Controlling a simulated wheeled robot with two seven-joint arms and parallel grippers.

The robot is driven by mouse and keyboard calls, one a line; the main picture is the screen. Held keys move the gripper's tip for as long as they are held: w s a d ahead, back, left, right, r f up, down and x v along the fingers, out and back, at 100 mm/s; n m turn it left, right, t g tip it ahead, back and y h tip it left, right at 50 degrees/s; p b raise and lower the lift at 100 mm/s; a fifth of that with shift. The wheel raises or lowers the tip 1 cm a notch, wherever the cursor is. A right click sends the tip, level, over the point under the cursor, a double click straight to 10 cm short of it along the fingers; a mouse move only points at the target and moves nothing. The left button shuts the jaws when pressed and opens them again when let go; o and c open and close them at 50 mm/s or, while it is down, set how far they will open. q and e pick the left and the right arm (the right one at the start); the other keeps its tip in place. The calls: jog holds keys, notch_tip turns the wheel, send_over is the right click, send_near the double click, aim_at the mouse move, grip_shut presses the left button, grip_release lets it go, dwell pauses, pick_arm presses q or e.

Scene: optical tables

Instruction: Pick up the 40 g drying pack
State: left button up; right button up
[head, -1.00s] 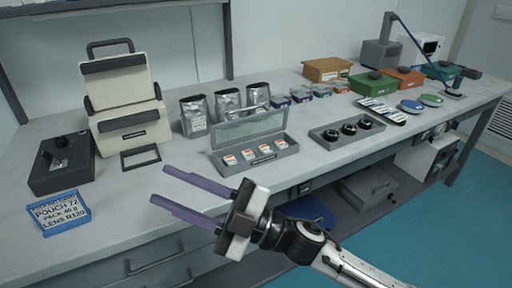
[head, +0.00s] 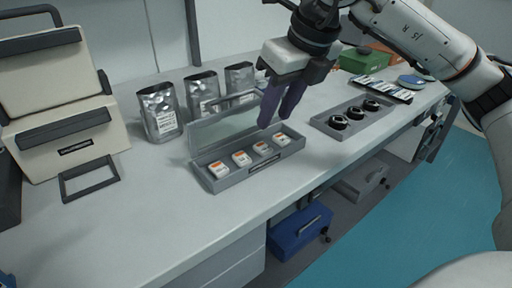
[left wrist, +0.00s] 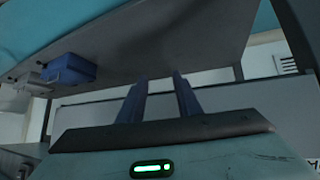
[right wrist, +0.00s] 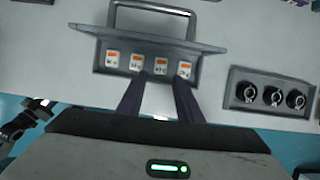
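The drying packs are small white squares with orange marks in a row in an open grey case (head: 212,187) on the table. The rightmost pack (head: 281,140) and the leftmost pack (head: 218,170) show in the head view; their print is too small to read. My right gripper (head: 276,122) points down above the right part of the case, empty. In the right wrist view its fingers (right wrist: 160,80) are apart, with the two right-hand packs (right wrist: 185,69) near the tips. My left gripper (left wrist: 158,80) is open and empty, below table height, away from the case.
The case's clear lid (head: 225,127) stands raised behind the packs. Several silver pouches (head: 160,112) stand behind it. A grey tray with black lenses (head: 338,123) lies to the right. A cream box (head: 65,140) stands left. The table front (head: 200,225) is clear.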

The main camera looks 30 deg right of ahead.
aim_at(261, 145)
jog(key=x, duration=0.3)
jog(key=shift+w+f, duration=0.1)
jog(key=shift+f, duration=0.25)
jog(key=x, duration=0.5)
jog(key=shift+w+d+f+b, duration=0.15)
jog(key=shift+w+f+b, duration=0.15)
jog(key=shift+w, duration=0.05)
pick_arm(q)
jog(key=shift+s+f, duration=0.35)
jog(key=shift+f, duration=0.1)
pick_arm(e)
jog(key=c, duration=0.8)
jog(key=shift+r, duration=0.1)
